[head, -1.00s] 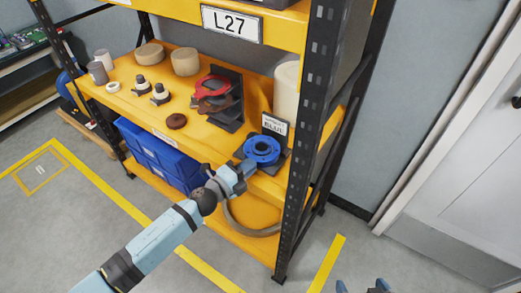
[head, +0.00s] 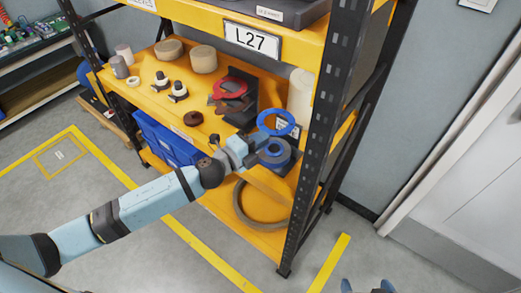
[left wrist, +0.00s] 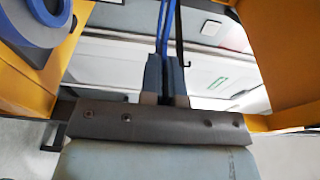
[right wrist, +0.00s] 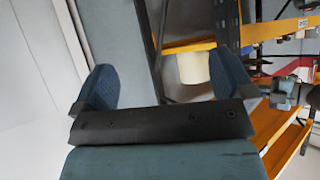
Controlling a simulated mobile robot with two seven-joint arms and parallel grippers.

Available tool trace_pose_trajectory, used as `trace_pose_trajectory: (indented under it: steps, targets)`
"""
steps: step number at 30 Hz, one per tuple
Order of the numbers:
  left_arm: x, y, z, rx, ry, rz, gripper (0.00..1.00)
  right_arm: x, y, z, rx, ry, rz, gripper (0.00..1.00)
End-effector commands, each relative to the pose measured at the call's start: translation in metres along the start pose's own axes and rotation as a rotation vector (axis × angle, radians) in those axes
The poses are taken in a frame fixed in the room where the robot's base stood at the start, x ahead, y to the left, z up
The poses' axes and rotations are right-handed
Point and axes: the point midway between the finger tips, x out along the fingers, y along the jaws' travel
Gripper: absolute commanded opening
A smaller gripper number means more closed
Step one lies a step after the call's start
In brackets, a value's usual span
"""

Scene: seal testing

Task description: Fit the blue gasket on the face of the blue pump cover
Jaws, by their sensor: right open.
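The blue gasket (head: 264,120) is a flat ring, held raised and tilted above the blue pump cover. My left gripper (head: 255,141) is shut on its edge. In the left wrist view the gasket (left wrist: 163,30) shows edge-on, as a thin blue strip rising from between the closed fingers (left wrist: 166,92). The blue pump cover (head: 274,158), greyish blue and round, sits on the shelf's right front part, beside my left gripper. It also shows in the left wrist view (left wrist: 28,33) at upper left. My right gripper (right wrist: 190,90) is open and empty, away from the shelf.
The yellow shelf (head: 165,105) carries a red ring (head: 230,88) on a dark stand, a small brown ring (head: 193,118) and several cylinders. A black rack post (head: 318,150) stands right of the cover. Blue bins (head: 168,142) and a large grey hoop (head: 243,208) are below.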

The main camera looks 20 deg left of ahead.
Motion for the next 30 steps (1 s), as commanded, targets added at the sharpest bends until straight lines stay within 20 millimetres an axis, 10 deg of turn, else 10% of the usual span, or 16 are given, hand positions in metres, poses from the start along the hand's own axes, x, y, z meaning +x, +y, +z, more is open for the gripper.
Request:
trace_pose_trajectory:
  steps: [11,24,30]
  targets:
    - [0.0,-0.066,0.0,0.0,0.002,0.0,0.0,-0.009,0.001,-0.005,-0.025,0.007,0.0,1.0]
    - [0.001,0.047,0.005,-0.002,0.045,0.005,0.0,0.026,-0.002,0.032,-0.011,0.015,-0.011,1.0]
    - [0.0,0.067,0.007,-0.001,0.055,0.0,0.0,0.029,-0.002,0.031,-0.005,0.021,-0.013,1.0]
